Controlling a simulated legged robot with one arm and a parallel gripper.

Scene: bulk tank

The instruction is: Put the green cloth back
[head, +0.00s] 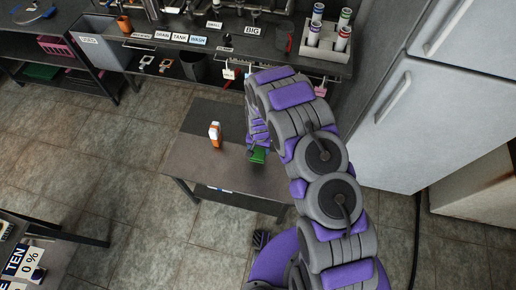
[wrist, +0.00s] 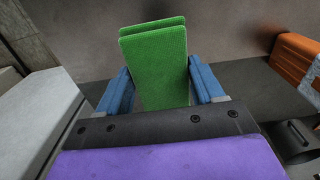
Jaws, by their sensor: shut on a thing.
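The green cloth (head: 258,155) is a folded piece over the low grey table (head: 220,155) in the head view. In the wrist view the green cloth (wrist: 158,65) stands up between the two blue fingers of my gripper (wrist: 160,88). My gripper is shut on it. In the head view most of my gripper (head: 258,146) is hidden behind my arm. I cannot tell whether the cloth touches the tabletop.
An orange and white bottle (head: 215,134) stands on the table left of the cloth. A long dark bench (head: 200,45) with labels, tools and a front rail runs behind. A tube rack (head: 326,42) stands on it. White cabinets (head: 400,110) stand right.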

